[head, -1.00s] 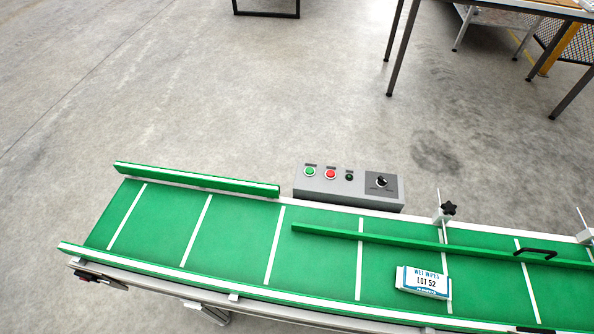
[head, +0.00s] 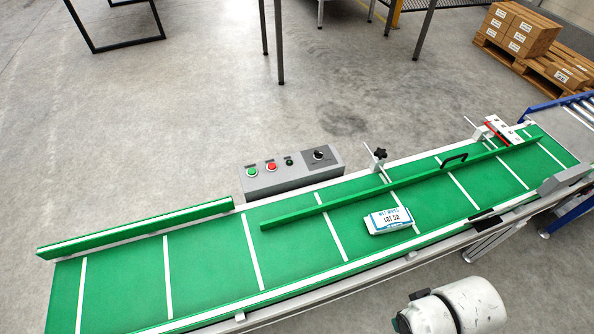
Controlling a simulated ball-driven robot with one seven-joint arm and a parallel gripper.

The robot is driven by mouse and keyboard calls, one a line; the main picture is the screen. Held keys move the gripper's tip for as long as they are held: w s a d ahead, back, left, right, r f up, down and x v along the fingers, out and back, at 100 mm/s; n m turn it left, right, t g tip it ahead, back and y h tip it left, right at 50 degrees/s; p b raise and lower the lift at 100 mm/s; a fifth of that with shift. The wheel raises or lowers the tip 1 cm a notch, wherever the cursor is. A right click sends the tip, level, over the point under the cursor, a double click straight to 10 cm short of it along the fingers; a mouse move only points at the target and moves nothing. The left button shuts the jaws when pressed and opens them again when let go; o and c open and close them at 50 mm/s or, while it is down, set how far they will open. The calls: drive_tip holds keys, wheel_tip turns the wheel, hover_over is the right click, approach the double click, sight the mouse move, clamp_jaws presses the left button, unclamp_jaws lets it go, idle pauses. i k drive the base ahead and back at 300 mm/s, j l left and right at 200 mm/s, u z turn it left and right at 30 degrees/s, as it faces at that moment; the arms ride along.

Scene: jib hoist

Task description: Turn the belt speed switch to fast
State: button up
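The belt speed switch (head: 319,154) is a black rotary knob on a dark plate at the right end of a grey control box (head: 290,180). The box stands at the far side of the green conveyor belt (head: 205,265). The marks around the knob are too small to read, so its setting cannot be told. My gripper is not in view; a white rounded part of my arm shows at the bottom right.
A black clamp knob (head: 380,153) stands right of the box. Table legs (head: 278,45) and a pallet with cartons (head: 520,30) are behind. The floor behind the box is clear.

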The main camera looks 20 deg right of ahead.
sight(318, 155)
drive_tip(key=i+j+u, duration=0.25)
drive_tip(key=i, duration=0.3)
drive_tip(key=i+j+u, duration=0.3)
drive_tip(key=i, duration=0.25)
drive_tip(key=l, duration=0.1)
